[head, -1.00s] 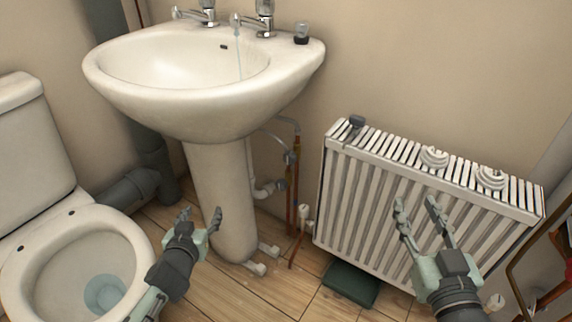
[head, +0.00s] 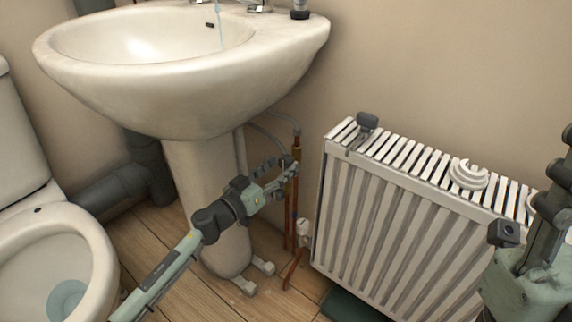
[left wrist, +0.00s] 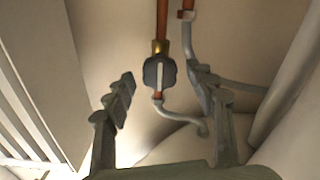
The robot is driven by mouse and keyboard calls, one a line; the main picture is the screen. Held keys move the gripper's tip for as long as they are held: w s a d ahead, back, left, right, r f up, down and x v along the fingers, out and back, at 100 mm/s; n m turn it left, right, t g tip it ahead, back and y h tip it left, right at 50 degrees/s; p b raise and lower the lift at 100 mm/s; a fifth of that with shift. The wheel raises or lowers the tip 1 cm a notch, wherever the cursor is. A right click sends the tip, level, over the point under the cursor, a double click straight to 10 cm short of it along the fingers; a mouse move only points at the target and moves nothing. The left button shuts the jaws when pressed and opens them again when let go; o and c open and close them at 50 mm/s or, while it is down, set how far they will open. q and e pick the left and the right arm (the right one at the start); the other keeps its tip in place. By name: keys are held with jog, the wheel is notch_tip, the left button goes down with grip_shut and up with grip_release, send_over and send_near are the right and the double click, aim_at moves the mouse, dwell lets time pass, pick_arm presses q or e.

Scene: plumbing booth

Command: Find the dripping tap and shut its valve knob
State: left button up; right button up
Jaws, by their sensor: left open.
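A thin stream of water (head: 219,28) falls into the white basin (head: 165,85) below the right-hand tap (head: 258,7), which is cut by the top edge. In the left wrist view a dark grey valve knob (left wrist: 159,73) with a pale stripe sits on a copper pipe (left wrist: 162,20). My left gripper (left wrist: 160,88) is open, its fingers on either side of the knob's line, with no clear contact. My right gripper (head: 532,205) is open and empty by the radiator.
A white radiator (head: 400,225) stands right of the pipes, with white rings (head: 467,174) and a dark object (head: 367,122) on top. A toilet (head: 60,235) is at left. A second pipe (left wrist: 188,45) runs beside the knob. A dark green box (head: 345,306) lies on the floor.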

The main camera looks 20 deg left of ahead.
pick_arm(q)
jog(key=shift+x, duration=1.2)
jog(key=c, duration=1.2)
jog(key=shift+o, duration=0.2)
